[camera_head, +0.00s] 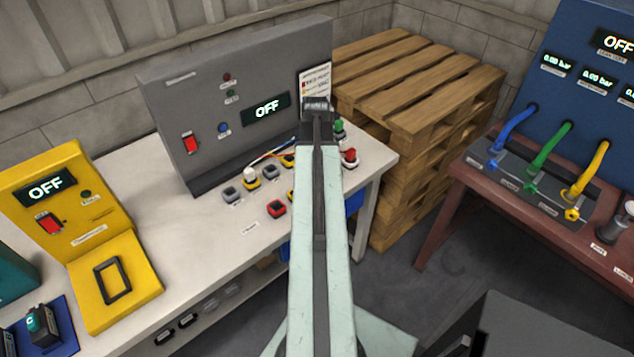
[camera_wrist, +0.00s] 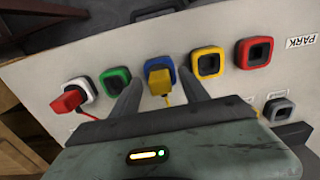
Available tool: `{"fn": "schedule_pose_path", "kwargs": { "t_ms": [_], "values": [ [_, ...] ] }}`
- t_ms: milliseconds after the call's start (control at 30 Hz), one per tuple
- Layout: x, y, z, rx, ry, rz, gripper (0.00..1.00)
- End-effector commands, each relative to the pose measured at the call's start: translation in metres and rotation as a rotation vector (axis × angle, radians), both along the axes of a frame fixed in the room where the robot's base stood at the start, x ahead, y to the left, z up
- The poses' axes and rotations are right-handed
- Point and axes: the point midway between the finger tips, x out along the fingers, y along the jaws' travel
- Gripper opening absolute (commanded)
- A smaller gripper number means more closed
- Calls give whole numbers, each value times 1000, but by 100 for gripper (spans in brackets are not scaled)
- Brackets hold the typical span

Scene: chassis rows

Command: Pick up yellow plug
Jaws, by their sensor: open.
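The yellow plug (camera_wrist: 159,80) stands in a blue-rimmed socket (camera_wrist: 155,63) on the white bench top in the wrist view. A thin cable runs from it towards my gripper body. My gripper (camera_wrist: 158,85) is open, with one finger on each side of the plug. I cannot tell whether the fingers touch it. In the head view my own arm hides the plug and the gripper's fingertips.
An empty green socket (camera_wrist: 116,79) lies left of the plug; beyond it a red plug (camera_wrist: 68,101) sits in a white socket. Empty yellow (camera_wrist: 208,63) and red (camera_wrist: 254,52) sockets lie to the right.

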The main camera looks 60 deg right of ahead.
Motion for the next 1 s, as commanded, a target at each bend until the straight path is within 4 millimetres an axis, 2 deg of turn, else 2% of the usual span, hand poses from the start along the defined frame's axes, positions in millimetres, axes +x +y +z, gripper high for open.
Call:
{"fn": "schedule_pose_path", "kwargs": {
  "t_ms": [67,200,267,533,667,767,1000],
  "values": [
    [0,0,2,0,0,0,53],
    [0,0,2,0,0,0,14],
    [0,0,2,0,0,-1,0],
    [-1,0,2,0,0,-1,0],
    [-1,0,11,0,0,-1,0],
    [-1,-1,26,0,0,-1,0],
    [-1,-1,77,0,0,-2,0]
  ]
}}
